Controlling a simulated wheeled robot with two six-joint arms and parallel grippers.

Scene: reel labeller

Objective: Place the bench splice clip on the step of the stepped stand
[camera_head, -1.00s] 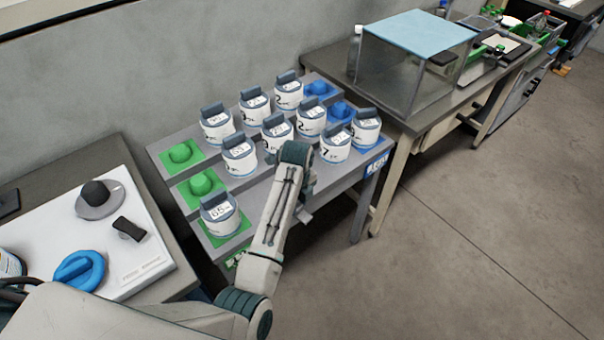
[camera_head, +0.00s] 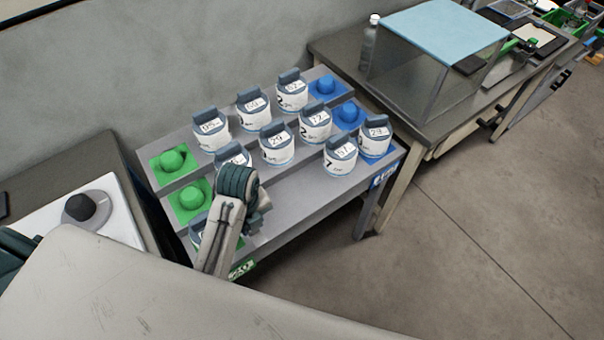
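The stepped stand (camera_head: 292,184) is grey, with rows of white reels on its levels. I cannot pick out the bench splice clip for certain; dark clip-like pieces top the reels, such as one reel (camera_head: 278,150) in the middle row. My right gripper is not in view.
Green pads (camera_head: 173,164) line the stand's left side and blue pads (camera_head: 349,115) its right. A white board (camera_head: 125,222) with a dark-knobbed disc (camera_head: 85,208) lies at left. A glass-sided box (camera_head: 418,75) stands on the right bench. The floor at right is clear.

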